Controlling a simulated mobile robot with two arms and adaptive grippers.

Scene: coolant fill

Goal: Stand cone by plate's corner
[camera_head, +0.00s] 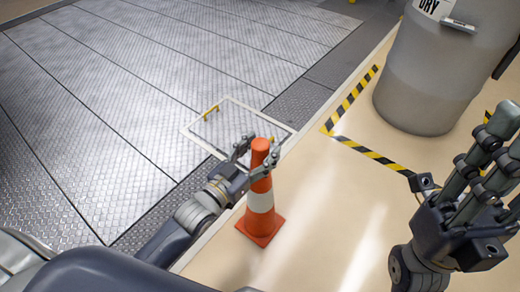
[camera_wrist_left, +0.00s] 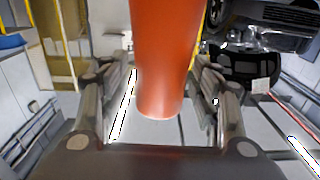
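The orange cone (camera_head: 262,219) with a white band stands upright on the beige floor, close to the edge of the metal flooring. The plate (camera_head: 188,128) is a white-outlined square with yellow handles, set in the metal flooring beyond the cone. My left gripper (camera_head: 257,157) has its fingers on either side of the cone's upper part. In the left wrist view the orange cone (camera_wrist_left: 165,55) lies between the fingers, with narrow gaps showing; contact at the tips is unclear. My right gripper (camera_head: 478,165) is open and empty at the right edge.
A large grey drum (camera_head: 425,75) stands at the upper right, within yellow-black striped floor tape (camera_head: 372,154). The beige floor between the cone and my right gripper is clear. The metal flooring (camera_head: 110,90) at the left is bare.

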